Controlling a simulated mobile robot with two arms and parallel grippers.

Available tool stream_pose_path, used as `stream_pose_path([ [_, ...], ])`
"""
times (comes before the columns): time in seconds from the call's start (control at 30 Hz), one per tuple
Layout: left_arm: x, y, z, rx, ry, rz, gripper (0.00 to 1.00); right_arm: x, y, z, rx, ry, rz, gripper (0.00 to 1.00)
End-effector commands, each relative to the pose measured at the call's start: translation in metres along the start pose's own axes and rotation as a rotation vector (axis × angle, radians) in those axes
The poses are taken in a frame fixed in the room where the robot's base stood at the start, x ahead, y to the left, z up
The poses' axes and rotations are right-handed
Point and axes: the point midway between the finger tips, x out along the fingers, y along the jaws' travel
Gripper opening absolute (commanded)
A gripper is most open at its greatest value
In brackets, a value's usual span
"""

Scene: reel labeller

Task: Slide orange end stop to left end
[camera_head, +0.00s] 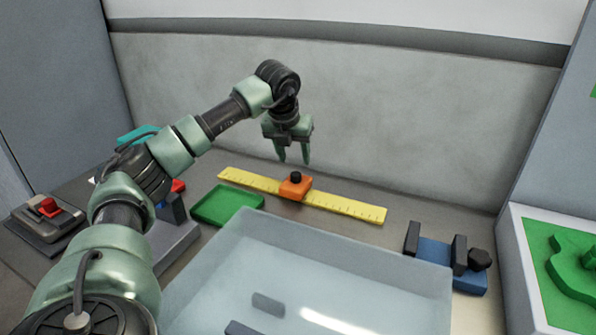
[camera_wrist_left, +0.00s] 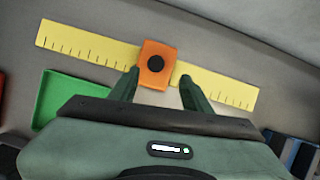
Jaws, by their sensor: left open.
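The orange end stop (camera_head: 295,187) with a black knob on top sits near the middle of the yellow ruler (camera_head: 345,206). The ruler lies along the back of the worktop. In the left wrist view the end stop (camera_wrist_left: 157,64) shows just beyond the fingertips, over the yellow ruler (camera_wrist_left: 85,45). My left gripper (camera_head: 292,162) is open and points down, above the ruler and end stop. In the wrist view its two fingers (camera_wrist_left: 160,80) are apart, one toward each side of the end stop; I cannot tell whether they touch it. My right gripper is not in view.
A green tray (camera_head: 227,204) lies in front of the ruler's left part. A large translucent bin (camera_head: 330,245) fills the front. A blue clamp-like fixture (camera_head: 440,252) stands at right, and a red-button box (camera_head: 47,208) at far left. The wall stands close behind the ruler.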

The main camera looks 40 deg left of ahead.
Motion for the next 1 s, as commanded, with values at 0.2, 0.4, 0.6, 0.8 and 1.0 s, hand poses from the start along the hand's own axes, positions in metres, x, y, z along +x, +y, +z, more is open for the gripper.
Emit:
stream_pose_path([
  [0.2, 0.013, 0.005, -0.001, -0.043, 0.007, 0.047, 0.49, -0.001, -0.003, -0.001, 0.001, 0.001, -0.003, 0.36],
  [0.4, 0.045, 0.006, -0.002, -0.041, 0.008, 0.046, 0.49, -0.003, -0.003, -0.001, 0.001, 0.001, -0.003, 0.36],
  [0.6, 0.07, 0.007, -0.002, -0.04, 0.006, 0.044, 0.49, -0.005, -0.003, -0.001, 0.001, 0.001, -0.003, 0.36],
  [0.8, 0.077, 0.007, -0.002, -0.039, 0.005, 0.043, 0.49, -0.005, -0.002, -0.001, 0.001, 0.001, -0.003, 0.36],
  [1.0, 0.077, 0.007, -0.002, -0.039, 0.004, 0.042, 0.4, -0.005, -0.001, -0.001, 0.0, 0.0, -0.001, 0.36],
])
